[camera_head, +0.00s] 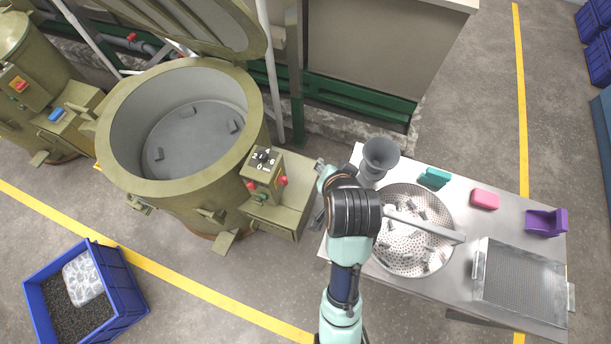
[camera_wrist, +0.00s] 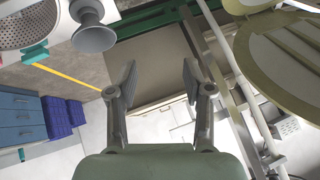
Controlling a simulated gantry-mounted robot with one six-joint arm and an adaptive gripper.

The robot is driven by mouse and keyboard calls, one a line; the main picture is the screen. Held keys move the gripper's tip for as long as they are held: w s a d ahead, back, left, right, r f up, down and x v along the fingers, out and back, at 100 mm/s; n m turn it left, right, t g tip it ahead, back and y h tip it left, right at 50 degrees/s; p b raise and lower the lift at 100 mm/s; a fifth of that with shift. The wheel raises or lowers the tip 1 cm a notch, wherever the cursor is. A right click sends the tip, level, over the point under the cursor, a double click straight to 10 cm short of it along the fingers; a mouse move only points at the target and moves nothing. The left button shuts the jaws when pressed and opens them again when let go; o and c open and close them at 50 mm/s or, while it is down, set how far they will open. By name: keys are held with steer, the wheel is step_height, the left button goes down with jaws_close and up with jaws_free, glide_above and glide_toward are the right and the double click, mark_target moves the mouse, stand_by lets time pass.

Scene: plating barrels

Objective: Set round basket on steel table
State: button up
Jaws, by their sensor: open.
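The round basket (camera_head: 410,190) is a perforated metal bowl with a bar handle across it and several small grey parts inside. It sits on the steel table (camera_head: 492,222), in its left half, and its edge shows at the top left of the wrist view (camera_wrist: 22,30). My gripper (camera_wrist: 157,80) is open and empty, with nothing between its fingers. In the head view my wrist stands at the left of the basket and covers part of its left edge; the fingers are largely hidden there. The gripper is apart from the basket.
A grey funnel (camera_head: 379,158), teal block (camera_head: 435,177), pink block (camera_head: 485,199), purple holder (camera_head: 546,222) and rectangular mesh tray (camera_head: 520,281) share the table. An open green barrel machine (camera_head: 178,135) with a control box (camera_head: 264,172) stands left. A blue crate (camera_head: 84,290) is on the floor.

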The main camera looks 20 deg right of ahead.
steer(key=s+a+r+n+t+y, duration=0.1)
steer(key=s+a+r+n+t, duration=0.1)
steer(key=a+r+n, duration=0.2)
steer(key=s+a+r+n+t+y, duration=0.1)
steer(key=a+r+n, duration=0.3)
steer(key=a, duration=0.6)
steer(key=shift+s+a+r+n+t, duration=0.15)
steer(key=shift+s+r+n+t, duration=0.3)
steer(key=shift+r+t, duration=0.5)
